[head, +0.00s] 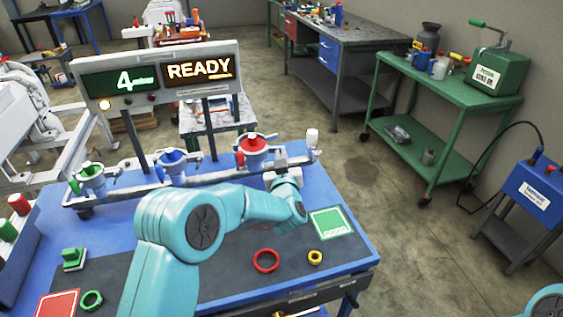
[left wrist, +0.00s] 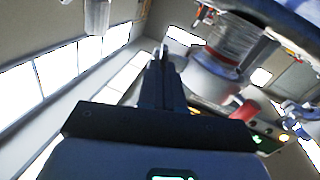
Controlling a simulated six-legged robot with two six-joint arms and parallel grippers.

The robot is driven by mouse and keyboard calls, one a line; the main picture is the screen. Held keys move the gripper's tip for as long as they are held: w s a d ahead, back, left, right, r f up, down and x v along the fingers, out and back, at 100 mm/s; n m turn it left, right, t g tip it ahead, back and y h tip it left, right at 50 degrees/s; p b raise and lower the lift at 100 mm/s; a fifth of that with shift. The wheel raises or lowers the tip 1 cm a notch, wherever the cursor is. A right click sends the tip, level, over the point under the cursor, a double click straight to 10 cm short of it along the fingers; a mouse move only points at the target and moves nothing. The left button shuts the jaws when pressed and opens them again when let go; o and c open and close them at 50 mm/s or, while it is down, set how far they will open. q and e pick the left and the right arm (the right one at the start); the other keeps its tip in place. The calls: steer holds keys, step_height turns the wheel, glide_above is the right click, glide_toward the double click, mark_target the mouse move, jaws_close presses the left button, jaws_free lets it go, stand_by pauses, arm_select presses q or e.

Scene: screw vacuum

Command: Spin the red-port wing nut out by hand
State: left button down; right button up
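The red port (head: 252,143) is the rightmost of three ports on the metal rail at the back of the blue bench. It has a red top and a metal body. My left gripper (head: 280,163) is beside its lower right side. In the left wrist view my left gripper (left wrist: 163,58) points up with its two dark fingers close together, and I see nothing between them. A round metal fitting (left wrist: 215,70) is just right of the fingers, and a red part (left wrist: 245,110) is below it. I cannot make out the wing nut. My right gripper is out of view.
A blue port (head: 172,158) and a green port (head: 90,172) stand left on the rail. A sign (head: 160,78) reads READY behind. A red ring (head: 266,261), a yellow ring (head: 315,257) and a green-white square (head: 331,223) lie on the bench mat.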

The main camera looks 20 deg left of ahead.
arm_select(q)
steer(key=shift+s+a+f+n+b, duration=0.1)
steer(key=shift+a+n+b, duration=0.05)
steer(key=shift+n+b, duration=4.5)
steer(key=shift+a+f+n+b, duration=0.1)
steer(key=shift+a+n+b, duration=0.05)
steer(key=shift+n+b, duration=4.45)
steer(key=shift+m+b, duration=0.65)
steer(key=c, duration=1.3)
jaws_free()
steer(key=shift+s+d, duration=0.1)
steer(key=v, duration=1.6)
